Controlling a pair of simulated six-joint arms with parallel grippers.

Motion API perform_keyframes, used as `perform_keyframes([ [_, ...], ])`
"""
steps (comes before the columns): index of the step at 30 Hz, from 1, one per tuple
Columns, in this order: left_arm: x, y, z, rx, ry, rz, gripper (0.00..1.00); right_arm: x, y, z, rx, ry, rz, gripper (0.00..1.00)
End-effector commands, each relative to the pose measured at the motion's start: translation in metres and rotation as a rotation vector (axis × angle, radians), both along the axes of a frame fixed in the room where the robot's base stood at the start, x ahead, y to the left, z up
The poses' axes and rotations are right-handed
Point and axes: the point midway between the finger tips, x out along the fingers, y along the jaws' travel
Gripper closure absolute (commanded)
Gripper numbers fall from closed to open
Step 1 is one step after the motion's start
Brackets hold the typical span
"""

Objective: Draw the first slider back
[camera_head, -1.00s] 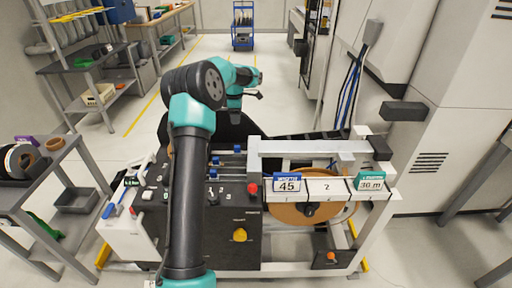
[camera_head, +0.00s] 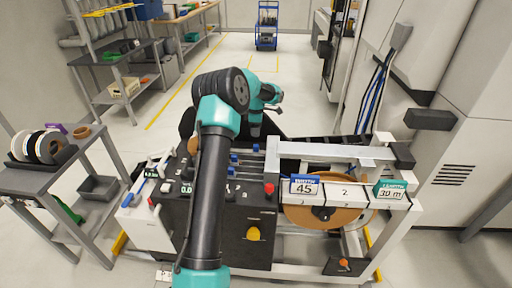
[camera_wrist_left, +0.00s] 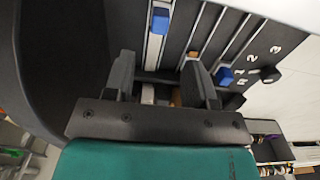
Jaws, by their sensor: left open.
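The black slider panel (camera_head: 262,193) of the machine carries several rails with blue slider knobs (camera_head: 234,158). In the left wrist view a blue knob (camera_wrist_left: 160,20) sits on a pale rail at the top, and another blue knob (camera_wrist_left: 225,77) lies just right of the right finger, near printed numbers. My left gripper (camera_head: 255,132) points down over the far side of the panel. In the left wrist view my left gripper (camera_wrist_left: 160,65) is open, with a pale rail running between its fingers. I cannot tell whether a finger touches a knob. My right gripper is out of view.
A white frame with a blue width sign (camera_head: 304,187) and a green length sign (camera_head: 390,189) stands right of the panel, above a brown reel (camera_head: 325,216). A red knob (camera_head: 269,189) is at the panel's corner. A shelf (camera_head: 60,180) stands at left.

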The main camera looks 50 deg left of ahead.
Motion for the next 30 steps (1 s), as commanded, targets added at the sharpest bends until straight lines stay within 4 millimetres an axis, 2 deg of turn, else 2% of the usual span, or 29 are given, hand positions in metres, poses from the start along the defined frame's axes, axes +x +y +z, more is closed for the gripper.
perform_keyframes([
  [6,0.0,-0.001,-0.039,-0.001,0.003,-0.002,0.49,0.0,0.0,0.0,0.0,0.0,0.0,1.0],
  [16,0.0,0.0,-0.089,-0.001,0.003,-0.001,0.49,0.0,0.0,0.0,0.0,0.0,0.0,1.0],
  [21,0.0,0.0,-0.1,0.0,0.0,-0.001,0.49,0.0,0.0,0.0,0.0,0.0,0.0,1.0],
  [30,0.0,0.0,-0.101,0.0,0.0,-0.001,0.5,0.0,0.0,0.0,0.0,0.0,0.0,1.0],
])
